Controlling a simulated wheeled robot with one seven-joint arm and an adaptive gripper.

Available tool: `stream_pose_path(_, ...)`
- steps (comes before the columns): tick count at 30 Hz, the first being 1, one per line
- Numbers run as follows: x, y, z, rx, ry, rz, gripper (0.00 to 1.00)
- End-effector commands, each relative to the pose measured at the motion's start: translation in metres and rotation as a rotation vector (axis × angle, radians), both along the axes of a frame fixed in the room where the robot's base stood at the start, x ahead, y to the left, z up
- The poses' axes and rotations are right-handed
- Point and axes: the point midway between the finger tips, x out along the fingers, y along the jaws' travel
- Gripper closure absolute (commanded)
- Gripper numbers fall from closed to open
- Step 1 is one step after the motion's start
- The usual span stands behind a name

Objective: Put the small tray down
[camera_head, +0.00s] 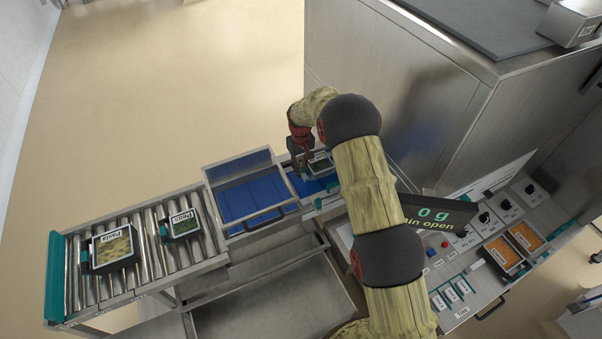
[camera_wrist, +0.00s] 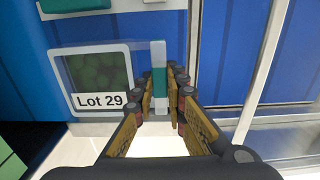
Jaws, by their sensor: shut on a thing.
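In the wrist view the small tray (camera_wrist: 75,58) shows a clear top, blurred green contents and a "Lot 29" label. My gripper (camera_head: 303,156) reaches down from the arm at the tray's near side. In the wrist view my gripper (camera_wrist: 162,88) has its fingers closed around an upright white and teal piece at the tray's edge. The arm partly hides this spot, and I cannot tell whether the tray touches the belt.
Left of it is a blue-floored bay (camera_head: 250,196) with a metal frame and handle. A roller conveyor (camera_head: 150,222) carries a Pasta tray (camera_head: 114,248) and a Peas tray (camera_head: 181,223). A display (camera_head: 437,214) reads "0 g". The steel machine (camera_head: 400,70) walls off the right.

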Motion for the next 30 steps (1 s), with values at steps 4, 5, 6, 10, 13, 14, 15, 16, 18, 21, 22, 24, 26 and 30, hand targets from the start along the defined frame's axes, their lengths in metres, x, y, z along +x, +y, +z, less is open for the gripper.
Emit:
stream_pose_path(4, 0.001, -0.001, -0.018, -0.001, 0.004, 0.000, 1.00)
stream_pose_path(5, 0.001, -0.001, -0.021, -0.001, 0.004, 0.000, 1.00)
stream_pose_path(6, 0.001, -0.001, -0.027, -0.001, 0.004, 0.000, 1.00)
stream_pose_path(10, 0.003, -0.001, -0.033, 0.000, -0.001, 0.000, 1.00)
stream_pose_path(13, 0.002, -0.001, -0.034, 0.000, -0.001, 0.000, 1.00)
stream_pose_path(14, 0.002, -0.001, -0.034, 0.000, 0.000, 0.000, 1.00)
stream_pose_path(15, 0.002, -0.001, -0.034, 0.000, 0.000, 0.000, 1.00)
stream_pose_path(16, 0.002, -0.001, -0.034, 0.000, 0.000, 0.000, 1.00)
stream_pose_path(18, 0.002, -0.001, -0.037, 0.000, 0.000, 0.000, 1.00)
stream_pose_path(21, 0.002, -0.001, -0.037, 0.000, 0.001, 0.000, 0.83)
stream_pose_path(22, 0.002, -0.001, -0.037, 0.000, 0.001, 0.000, 0.82)
stream_pose_path(24, 0.002, -0.001, -0.036, 0.000, 0.001, 0.000, 0.78)
stream_pose_path(26, 0.002, -0.001, -0.036, 0.000, 0.001, 0.000, 0.74)
stream_pose_path(30, 0.002, -0.001, -0.036, 0.000, 0.001, 0.000, 0.69)
